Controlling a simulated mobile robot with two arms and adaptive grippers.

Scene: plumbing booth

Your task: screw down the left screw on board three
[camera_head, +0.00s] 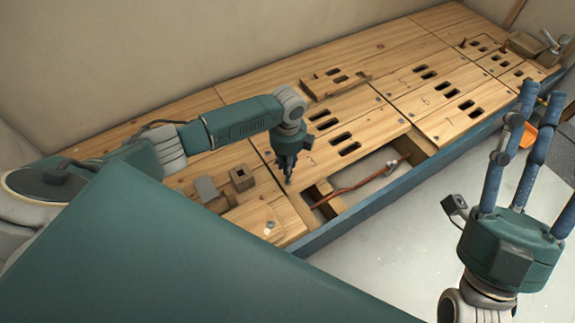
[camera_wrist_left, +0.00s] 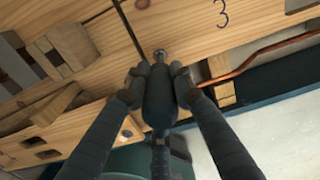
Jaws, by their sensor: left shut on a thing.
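Board three (camera_wrist_left: 260,25), a wooden floor board marked with a 3, shows at the top of the left wrist view. In the head view, board three (camera_head: 340,158) lies by the open floor gap. The left screw (camera_wrist_left: 160,55) is a small metallic head near the seam at the board's left end. In the head view the left gripper (camera_head: 289,180) touches down at the board's corner. My right gripper (camera_head: 530,108) is raised at the right, fingers apart and empty.
An open gap with a copper pipe (camera_head: 345,190) lies right of my left gripper. Wooden blocks (camera_head: 242,178) and a grey piece (camera_head: 206,188) stand left of it. A loose slotted board (camera_head: 336,82) lies behind. A blue beam (camera_head: 400,185) edges the floor.

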